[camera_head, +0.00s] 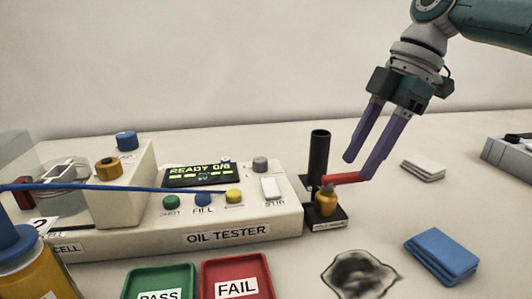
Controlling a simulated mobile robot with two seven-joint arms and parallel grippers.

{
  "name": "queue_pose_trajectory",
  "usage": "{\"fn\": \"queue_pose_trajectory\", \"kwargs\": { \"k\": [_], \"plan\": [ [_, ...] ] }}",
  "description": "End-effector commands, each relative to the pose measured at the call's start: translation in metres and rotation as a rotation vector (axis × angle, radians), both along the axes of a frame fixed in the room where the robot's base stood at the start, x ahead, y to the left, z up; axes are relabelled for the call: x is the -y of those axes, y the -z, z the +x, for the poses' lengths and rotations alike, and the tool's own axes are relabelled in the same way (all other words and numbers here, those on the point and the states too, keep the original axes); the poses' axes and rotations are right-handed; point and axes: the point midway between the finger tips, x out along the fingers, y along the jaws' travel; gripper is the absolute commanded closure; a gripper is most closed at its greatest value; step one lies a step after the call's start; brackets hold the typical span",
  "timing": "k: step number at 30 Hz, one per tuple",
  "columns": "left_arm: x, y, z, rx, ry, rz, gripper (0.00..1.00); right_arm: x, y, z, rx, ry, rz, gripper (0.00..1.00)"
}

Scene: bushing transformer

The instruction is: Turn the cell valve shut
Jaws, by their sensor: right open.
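The cream oil tester (240,220) stands at the left, with a clear-walled cell marked "CELL" at its far left. A brass knob (108,168) and a blue knob (127,140) sit on its raised block. A brass valve body (326,203) with a red lever (345,178) stands on a small black base to the right; the lever points right. I cannot tell from the labels which of these is the cell valve. My right gripper (358,167) is open, its purple fingers pointing down around the lever's free end; contact is unclear. My left gripper is out of view.
A black tube (319,154) stands behind the brass valve body. Green (160,277) and red (238,274) trays, a dark-stained patch (360,275), a blue cloth (441,257) and a white pad (423,168) lie around. A yellow jar (45,280) is at front left.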

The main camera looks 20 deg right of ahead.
Motion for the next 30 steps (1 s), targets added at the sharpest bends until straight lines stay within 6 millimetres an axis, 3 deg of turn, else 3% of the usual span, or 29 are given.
{"fn": "queue_pose_trajectory", "kwargs": {
  "k": [6, 12, 30],
  "plan": [
    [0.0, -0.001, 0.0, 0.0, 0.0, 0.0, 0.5, 0.018, -0.043, -0.003, 0.006, 0.001, -0.001, 0.5],
    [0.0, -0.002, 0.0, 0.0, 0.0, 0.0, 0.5, 0.028, -0.071, -0.006, 0.004, -0.001, 0.0, 0.5],
    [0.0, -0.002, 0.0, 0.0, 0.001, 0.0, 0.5, 0.032, -0.078, -0.007, 0.0, -0.001, -0.001, 0.5]
  ]
}}
